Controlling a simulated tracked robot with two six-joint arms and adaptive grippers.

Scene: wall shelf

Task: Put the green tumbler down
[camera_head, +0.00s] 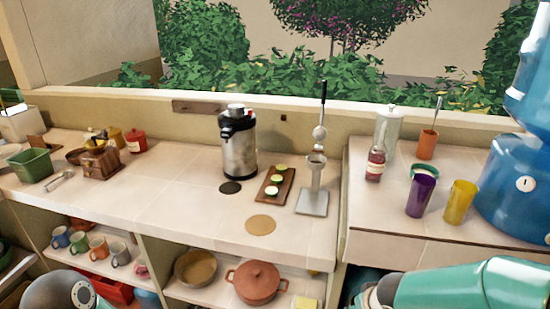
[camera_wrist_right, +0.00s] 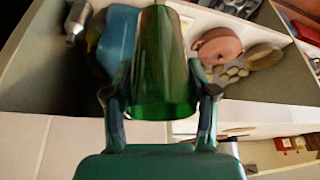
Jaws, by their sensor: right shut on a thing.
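The green tumbler (camera_wrist_right: 160,60) is translucent dark green and fills the middle of the right wrist view. My right gripper (camera_wrist_right: 160,98) is shut on it, with one finger on each side. In the head view my right arm comes in at the bottom right, and the tumbler and fingertips are not visible there. On the raised counter at the right (camera_head: 380,215) stand a purple tumbler (camera_head: 420,196) and a yellow tumbler (camera_head: 459,202), close together. My left gripper is not in view.
A round cork mat (camera_head: 261,225) lies bare on the lower counter, near a lever press (camera_head: 314,190).

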